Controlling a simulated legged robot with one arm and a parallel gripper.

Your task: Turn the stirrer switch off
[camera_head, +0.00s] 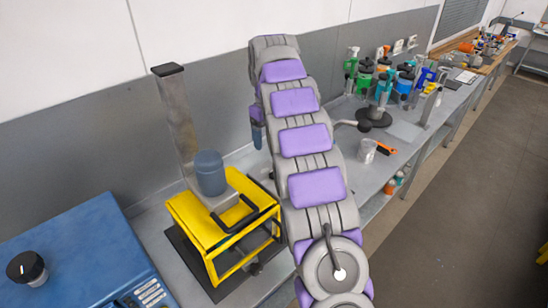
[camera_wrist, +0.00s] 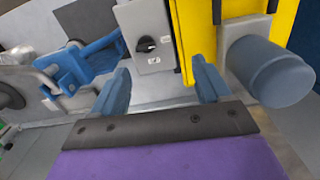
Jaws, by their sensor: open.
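A blue machine (camera_head: 85,262) with a black knob stands at the left. A blue clamp (camera_wrist: 90,62) is left of the switch box in the wrist view. Several bottles and jars crowd the grey bench (camera_head: 405,150) further right.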

